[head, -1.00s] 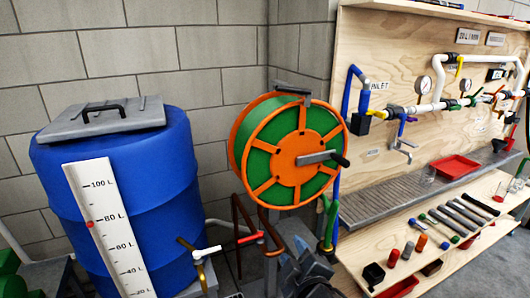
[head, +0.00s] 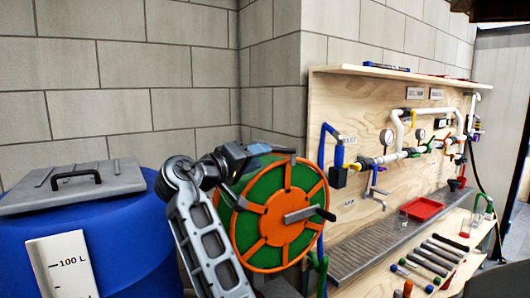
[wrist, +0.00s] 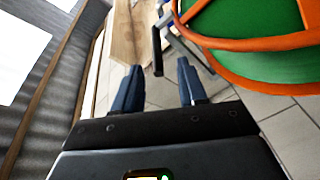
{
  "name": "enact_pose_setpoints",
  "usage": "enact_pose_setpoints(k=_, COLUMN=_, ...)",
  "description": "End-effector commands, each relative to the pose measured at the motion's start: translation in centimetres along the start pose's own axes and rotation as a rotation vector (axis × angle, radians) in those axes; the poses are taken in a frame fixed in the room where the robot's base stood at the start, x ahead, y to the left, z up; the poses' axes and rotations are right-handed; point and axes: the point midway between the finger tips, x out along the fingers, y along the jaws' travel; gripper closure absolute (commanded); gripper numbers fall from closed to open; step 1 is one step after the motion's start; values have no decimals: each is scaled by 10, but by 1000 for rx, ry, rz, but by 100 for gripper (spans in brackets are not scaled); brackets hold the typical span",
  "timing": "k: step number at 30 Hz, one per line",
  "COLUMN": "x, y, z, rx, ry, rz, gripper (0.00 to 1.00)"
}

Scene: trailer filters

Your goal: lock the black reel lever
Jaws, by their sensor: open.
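The reel (head: 256,248) has an orange rim and spokes over green, and stands in the middle of the head view. A dark lever (head: 284,151) shows at the reel's top edge, partly hidden by my gripper. A grey crank arm with a black knob (head: 325,214) sticks out from the hub. My gripper (head: 258,150) is at the reel's upper left, beside the top edge. In the wrist view my gripper (wrist: 160,75) has its blue fingers apart with nothing between them. A black bar (wrist: 157,52) appears beyond the fingers, left of the reel (wrist: 250,45); I cannot tell which part it is.
A blue barrel (head: 130,235) with a grey lid (head: 75,185) stands left. A wooden panel (head: 335,100) with pipes and gauges stands right, above a grey grated shelf (head: 365,243). A red tray (head: 422,209) sits there. The block wall is close behind.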

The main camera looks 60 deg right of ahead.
Motion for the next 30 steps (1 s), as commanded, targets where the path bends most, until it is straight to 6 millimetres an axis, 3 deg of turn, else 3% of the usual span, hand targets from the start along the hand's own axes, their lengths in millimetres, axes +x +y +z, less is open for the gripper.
enact_pose_setpoints(k=5, x=10, y=6, z=-2, rx=5, ry=-17, rz=10, gripper=58)
enact_pose_setpoints(k=18, x=70, y=6, z=-1, rx=5, ry=-14, rz=8, gripper=58)
enact_pose_setpoints(k=30, x=79, y=5, z=0, rx=6, ry=-12, rz=7, gripper=58)
